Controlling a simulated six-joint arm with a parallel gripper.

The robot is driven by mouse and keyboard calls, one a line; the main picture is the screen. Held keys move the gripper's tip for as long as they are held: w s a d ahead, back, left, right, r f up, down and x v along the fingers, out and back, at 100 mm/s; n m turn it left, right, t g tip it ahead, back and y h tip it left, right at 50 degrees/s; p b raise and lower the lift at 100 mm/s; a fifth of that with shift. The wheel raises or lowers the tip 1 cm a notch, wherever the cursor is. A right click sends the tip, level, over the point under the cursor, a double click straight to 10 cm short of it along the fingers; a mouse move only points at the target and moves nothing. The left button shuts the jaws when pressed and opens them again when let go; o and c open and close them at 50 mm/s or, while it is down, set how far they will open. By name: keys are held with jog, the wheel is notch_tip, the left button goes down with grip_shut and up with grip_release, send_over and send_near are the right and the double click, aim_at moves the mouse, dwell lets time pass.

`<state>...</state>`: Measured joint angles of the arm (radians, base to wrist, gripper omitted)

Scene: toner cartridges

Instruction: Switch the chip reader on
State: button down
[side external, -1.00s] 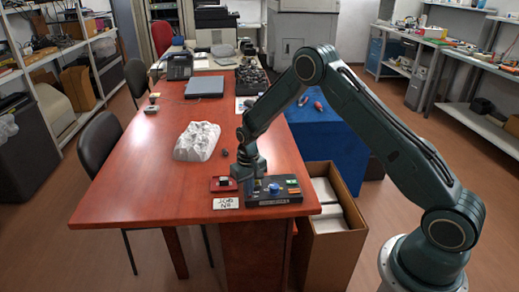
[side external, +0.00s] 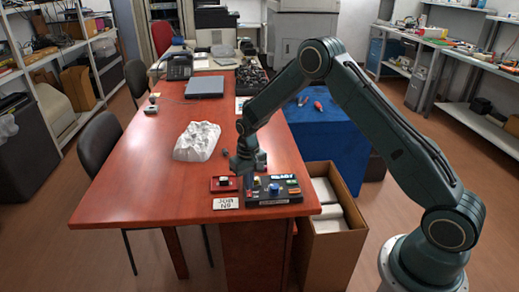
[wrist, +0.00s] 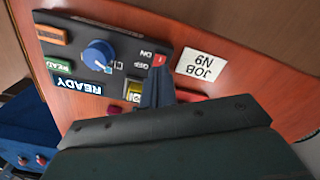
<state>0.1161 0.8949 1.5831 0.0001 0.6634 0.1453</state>
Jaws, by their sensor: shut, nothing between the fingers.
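The chip reader is a black box (side external: 272,193) near the table's front edge. In the wrist view its panel (wrist: 75,30) appears upside down, with a blue knob (wrist: 97,54), a lit display (wrist: 77,86) reading READY, and a small red switch (wrist: 159,60) by the ON and OFF marks. A yellow piece (wrist: 134,92) sits in the panel beside the fingers. My gripper (side external: 247,180) is shut and empty, over the reader's left part. In the wrist view its fingertips (wrist: 158,83) are close to the red switch; I cannot tell if they touch it.
A red block (side external: 223,184) lies left of the reader, with a JOB N9 card (side external: 226,203) in front. A white lumpy object (side external: 197,141) stands farther back. An open cardboard box (side external: 333,215) stands at the table's right end. The table's left part is clear.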

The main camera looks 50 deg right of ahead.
jog(key=shift+r, duration=2.05)
jog(key=shift+r, duration=0.1)
jog(key=s+a+r+t, duration=0.1)
jog(key=s+r, duration=0.3)
jog(key=r, duration=0.3)
jog(key=s+a+r+n+t, duration=0.1)
jog(key=s+r, duration=0.4)
jog(key=r, duration=0.2)
jog(key=s+a+r+t, duration=0.15)
jog(key=s+r, duration=0.25)
jog(key=r, duration=0.4)
jog(key=s+a+r+n+t, duration=0.1)
jog(key=s+r, duration=0.1)
jog(key=s, duration=0.8)
jog(key=s+a+r+n+t, duration=0.1)
jog(key=s+r, duration=0.1)
jog(key=s, duration=0.9)
jog(key=shift+a+r, duration=0.15)
jog(key=shift+a, duration=0.1)
